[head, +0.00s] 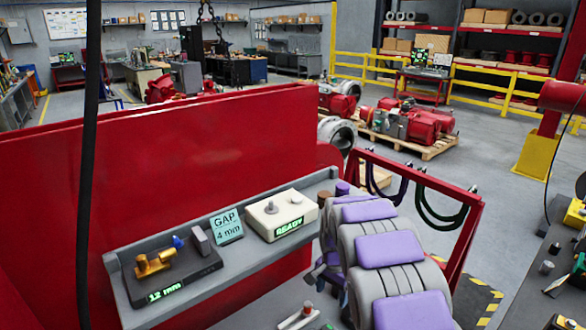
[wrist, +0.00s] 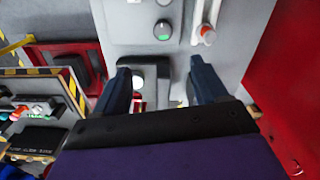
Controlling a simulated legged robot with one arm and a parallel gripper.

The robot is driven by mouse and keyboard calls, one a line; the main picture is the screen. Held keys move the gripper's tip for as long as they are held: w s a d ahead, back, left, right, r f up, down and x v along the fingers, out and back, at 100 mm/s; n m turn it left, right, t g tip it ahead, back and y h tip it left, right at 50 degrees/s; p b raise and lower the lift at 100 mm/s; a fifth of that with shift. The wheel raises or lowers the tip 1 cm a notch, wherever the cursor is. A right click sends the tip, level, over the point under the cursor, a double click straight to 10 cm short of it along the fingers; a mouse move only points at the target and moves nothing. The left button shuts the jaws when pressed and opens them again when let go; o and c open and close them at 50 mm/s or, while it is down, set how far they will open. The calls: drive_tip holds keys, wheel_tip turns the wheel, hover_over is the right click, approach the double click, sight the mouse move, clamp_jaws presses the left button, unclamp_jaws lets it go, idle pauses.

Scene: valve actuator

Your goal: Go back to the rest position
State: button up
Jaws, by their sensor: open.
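My gripper (wrist: 166,84) is open in the wrist view, its two dark fingers apart. Nothing is clearly held between them. In the head view my purple and grey arm reaches forward at the lower middle. My gripper is mostly hidden there behind the arm, right of the grey shelf.
The grey shelf (head: 222,274) carries a white READY box (head: 278,212), a GAP 4 mm sign (head: 227,228) and a black 12 mm gauge (head: 172,277). A red wall (head: 170,180) stands behind it. A red frame (head: 462,236) with hanging cables is right of my arm.

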drive_tip(key=s+r+n+g+b, duration=0.1)
drive_tip(key=s+r+n+b, duration=0.3)
drive_tip(key=s, duration=1)
drive_tip(key=s+r+n, duration=0.2)
drive_tip(key=s+r, duration=0.4)
drive_tip(key=s, duration=0.9)
drive_tip(key=s+f+n+b, duration=0.2)
drive_tip(key=s, duration=1)
drive_tip(key=shift+s+d+n+g, duration=0.2)
drive_tip(key=shift+s+n+g, duration=0.1)
drive_tip(key=shift+s+g, duration=0.1)
